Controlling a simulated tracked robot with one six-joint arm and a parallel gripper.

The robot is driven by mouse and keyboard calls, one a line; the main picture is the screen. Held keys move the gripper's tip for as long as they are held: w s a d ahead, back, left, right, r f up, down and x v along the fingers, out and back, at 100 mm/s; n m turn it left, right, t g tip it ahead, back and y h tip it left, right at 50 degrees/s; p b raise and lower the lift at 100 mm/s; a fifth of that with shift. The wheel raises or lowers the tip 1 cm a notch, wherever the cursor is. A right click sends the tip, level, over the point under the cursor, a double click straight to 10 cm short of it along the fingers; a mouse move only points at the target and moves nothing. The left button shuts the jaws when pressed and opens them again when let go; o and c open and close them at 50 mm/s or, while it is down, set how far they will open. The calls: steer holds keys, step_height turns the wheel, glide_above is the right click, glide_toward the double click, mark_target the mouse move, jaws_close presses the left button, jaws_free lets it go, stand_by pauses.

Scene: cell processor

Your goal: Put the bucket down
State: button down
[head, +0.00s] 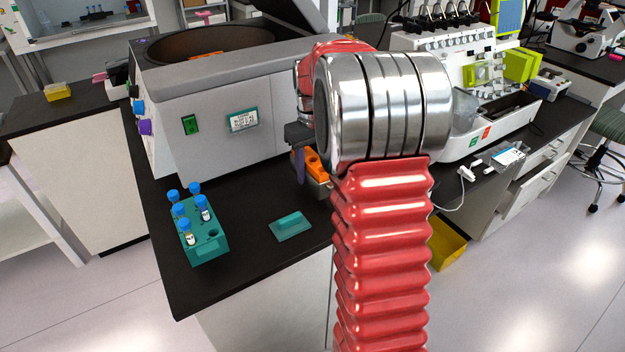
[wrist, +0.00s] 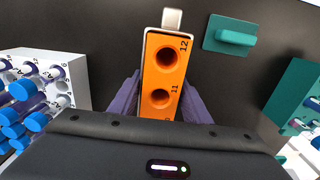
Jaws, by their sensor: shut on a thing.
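The bucket has an orange insert (wrist: 165,75) with round holes marked 11 and 12 inside a pale metal frame. My gripper (wrist: 160,98) has its purple fingers shut on either side of it. In the head view the orange bucket (head: 316,165) shows in part beside the front of the centrifuge, with one purple finger (head: 299,166) on its left. My red arm hides the rest of the bucket and most of the gripper there. The black bench top lies below it; I cannot tell whether the bucket touches it.
A teal tube rack (head: 205,245) with blue-capped tubes stands at the bench's left front. A small teal block with a handle (head: 290,226) lies to its right. The grey centrifuge (head: 215,125) stands open behind. A white rack (wrist: 62,65) of tubes is left in the wrist view.

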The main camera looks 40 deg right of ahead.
steer(key=shift+f, duration=1.8)
steer(key=c, duration=1)
jaws_free()
steer(key=shift+f, duration=0.1)
step_height(320, 180, up, 12)
steer(key=shift+r, duration=0.1)
